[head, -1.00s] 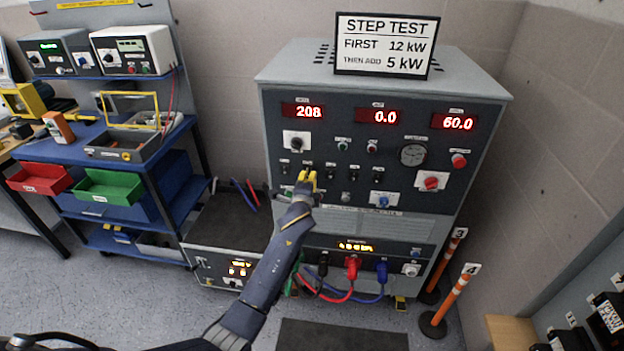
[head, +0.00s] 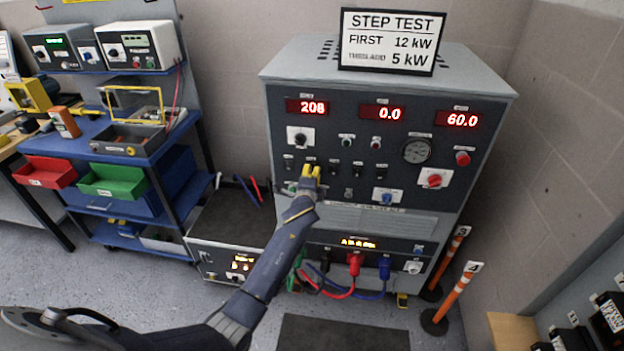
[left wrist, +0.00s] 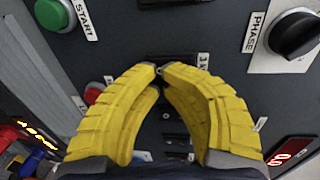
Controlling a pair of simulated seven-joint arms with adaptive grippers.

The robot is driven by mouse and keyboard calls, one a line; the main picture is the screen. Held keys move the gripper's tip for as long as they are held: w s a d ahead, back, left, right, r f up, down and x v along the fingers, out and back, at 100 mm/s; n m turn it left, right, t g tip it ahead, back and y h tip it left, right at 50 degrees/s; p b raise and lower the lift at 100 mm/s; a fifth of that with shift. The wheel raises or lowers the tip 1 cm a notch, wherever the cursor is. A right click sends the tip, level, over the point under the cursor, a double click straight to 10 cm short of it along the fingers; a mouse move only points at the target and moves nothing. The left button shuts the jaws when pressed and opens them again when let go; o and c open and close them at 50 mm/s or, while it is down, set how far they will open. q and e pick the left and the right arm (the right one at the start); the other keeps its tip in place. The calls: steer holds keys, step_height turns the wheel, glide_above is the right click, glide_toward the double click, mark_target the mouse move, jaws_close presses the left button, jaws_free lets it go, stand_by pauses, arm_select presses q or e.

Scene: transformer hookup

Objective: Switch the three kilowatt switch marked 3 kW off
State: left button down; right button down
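A black switch (left wrist: 176,59) with a partly hidden label that begins with 3 shows in the left wrist view, just beyond my fingertips. My left gripper (left wrist: 158,70) has its two yellow fingers brought together at the tips, with nothing clearly held between them. Whether the tips touch the switch cannot be told. In the head view my left gripper (head: 311,169) is at the row of small switches on the dark control panel (head: 408,185), covering part of the lower row. The switch's lever position is not clear. My right gripper is not in view.
In the left wrist view a green START button (left wrist: 52,13), a red button (left wrist: 93,93) and the black PHASE knob (left wrist: 292,33) surround the fingers. Red and blue plugs (head: 355,262) hang below the panel. A blue shelf cart (head: 150,150) stands to the left.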

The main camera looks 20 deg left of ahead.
arm_select(q)
steer(key=f+v, duration=0.2)
steer(key=v, duration=1.1)
steer(key=shift+s+f, duration=0.35)
steer(key=shift+s, duration=0.15)
steer(key=shift+d, duration=0.15)
